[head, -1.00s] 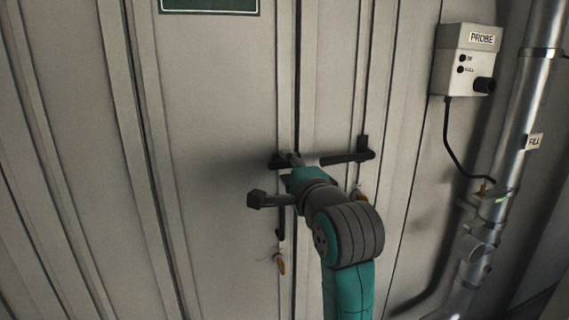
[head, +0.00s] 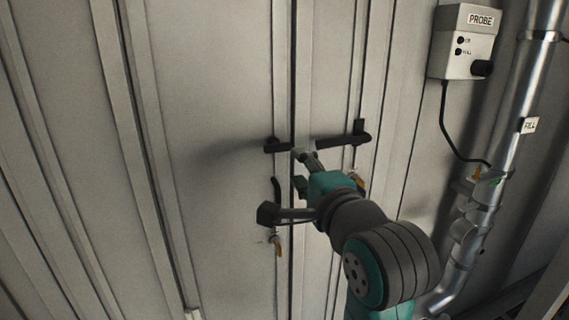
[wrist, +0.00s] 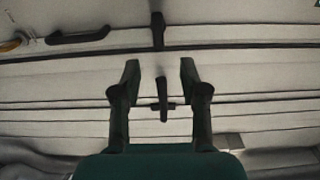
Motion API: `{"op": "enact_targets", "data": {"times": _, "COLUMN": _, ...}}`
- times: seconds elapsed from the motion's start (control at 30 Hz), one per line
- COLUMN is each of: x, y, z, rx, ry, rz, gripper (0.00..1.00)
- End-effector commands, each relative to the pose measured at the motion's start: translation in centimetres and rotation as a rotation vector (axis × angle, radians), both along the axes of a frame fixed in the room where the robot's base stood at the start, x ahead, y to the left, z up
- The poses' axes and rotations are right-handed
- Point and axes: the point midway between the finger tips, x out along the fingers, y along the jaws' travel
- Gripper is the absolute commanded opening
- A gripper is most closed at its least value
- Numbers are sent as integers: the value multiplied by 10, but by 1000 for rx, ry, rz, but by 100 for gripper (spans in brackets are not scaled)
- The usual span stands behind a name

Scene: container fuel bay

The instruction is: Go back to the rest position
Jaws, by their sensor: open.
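My gripper (head: 306,170) is in front of the pale double doors, by the centre seam, at the dark horizontal latch bar (head: 342,139). In the head view its fingers overlap the space below the bar, and my own wrist hides part of the doors. In the wrist view my gripper (wrist: 160,76) has its two fingers spread apart with nothing between the tips. A dark cross-shaped fitting (wrist: 163,101) shows beyond the fingers, on the door face. The gap between fingers and doors is hard to judge.
A grey PROBE box (head: 464,42) with a black cable hangs on the right wall. A metal pipe (head: 516,130) with a FILL label runs beside it. A dark door handle (head: 276,190) and a yellowish tag (head: 278,250) are left of the seam. The left door face is clear.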

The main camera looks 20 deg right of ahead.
Motion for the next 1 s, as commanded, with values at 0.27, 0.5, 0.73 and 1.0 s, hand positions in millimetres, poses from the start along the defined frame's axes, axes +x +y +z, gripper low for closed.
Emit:
{"op": "enact_targets", "data": {"times": 0.27, "x": 2, "y": 0, "z": -19, "rx": -35, "ry": 12, "rz": 0, "gripper": 44}}
{"op": "enact_targets", "data": {"times": 0.5, "x": 1, "y": 1, "z": -91, "rx": -187, "ry": 44, "rz": 3, "gripper": 44}}
{"op": "enact_targets", "data": {"times": 0.73, "x": -15, "y": 1, "z": -162, "rx": -351, "ry": 71, "rz": 10, "gripper": 44}}
{"op": "enact_targets", "data": {"times": 1.0, "x": -49, "y": 2, "z": -241, "rx": -544, "ry": 102, "rz": 24, "gripper": 44}}
